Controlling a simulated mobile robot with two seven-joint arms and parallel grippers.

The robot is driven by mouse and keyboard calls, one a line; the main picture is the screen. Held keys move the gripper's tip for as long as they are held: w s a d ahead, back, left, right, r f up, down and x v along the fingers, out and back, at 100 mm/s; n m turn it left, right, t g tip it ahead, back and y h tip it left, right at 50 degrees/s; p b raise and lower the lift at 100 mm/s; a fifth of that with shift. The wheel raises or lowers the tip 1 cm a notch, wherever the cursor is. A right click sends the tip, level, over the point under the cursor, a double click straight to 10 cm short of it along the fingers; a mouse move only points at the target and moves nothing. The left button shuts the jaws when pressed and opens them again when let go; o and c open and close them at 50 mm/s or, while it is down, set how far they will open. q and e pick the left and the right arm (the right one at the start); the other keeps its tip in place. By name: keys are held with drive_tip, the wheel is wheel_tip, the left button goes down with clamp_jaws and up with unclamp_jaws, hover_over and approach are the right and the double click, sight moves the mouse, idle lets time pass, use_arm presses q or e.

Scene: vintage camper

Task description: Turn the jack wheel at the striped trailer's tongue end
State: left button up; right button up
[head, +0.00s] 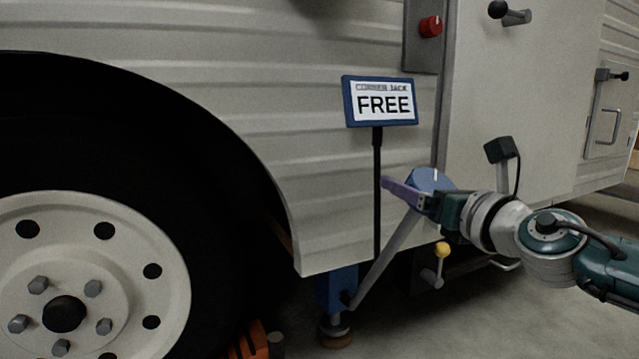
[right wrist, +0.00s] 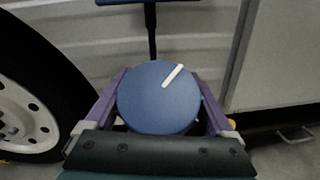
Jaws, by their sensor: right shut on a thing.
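The jack wheel (head: 430,178) is a round blue disc with a white mark, beside the camper's ribbed side. In the right wrist view the blue wheel (right wrist: 150,105) fills the space between the two purple fingers, and its white mark points to the upper right. My right gripper (head: 408,190) is shut on the wheel, one finger on each side. A grey rod (head: 388,255) slopes from near the wheel down to a blue jack leg (head: 338,288) with a round foot. My left gripper is not in view.
A sign (head: 381,101) reading "CORNER JACK FREE" stands on a black post just left of the wheel. A large tyre (head: 230,220) is at left, with an orange block (head: 250,340) by it. A yellow-knobbed lever (head: 442,250) sits below my gripper. A red knob (head: 430,26) is above.

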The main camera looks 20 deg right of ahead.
drive_tip(key=shift+c, duration=1)
drive_tip(key=shift+r+m+h+p, duration=0.2)
drive_tip(key=shift+m+h+p, duration=0.1)
drive_tip(key=shift+p, duration=0.2)
drive_tip(key=m+h+p, duration=0.3)
drive_tip(key=shift+d+m+g+p, duration=0.25)
drive_tip(key=shift+m+g+p, duration=0.05)
drive_tip(key=shift+g, duration=0.1)
drive_tip(key=m+h, duration=0.1)
drive_tip(key=m+g+h+p, duration=0.1)
drive_tip(key=m+h, duration=0.1)
drive_tip(key=shift+d+f, duration=0.1)
drive_tip(key=shift+d, duration=0.15)
drive_tip(key=shift+s+d+f+m+g+h+p, duration=0.15)
drive_tip(key=shift+m+g+h+p, duration=0.1)
drive_tip(key=shift+m+g+h, duration=0.4)
drive_tip(key=shift+s+d+f+m+g+h+p, duration=0.1)
drive_tip(key=shift+m+g+h+p, duration=0.15)
drive_tip(key=shift+m+g+h, duration=0.35)
drive_tip(key=shift+m+h, duration=0.25)
drive_tip(key=shift+m, duration=0.2)
drive_tip(key=shift+d+g, duration=0.1)
drive_tip(key=shift+g, duration=0.15)
drive_tip(key=o, duration=1.1)
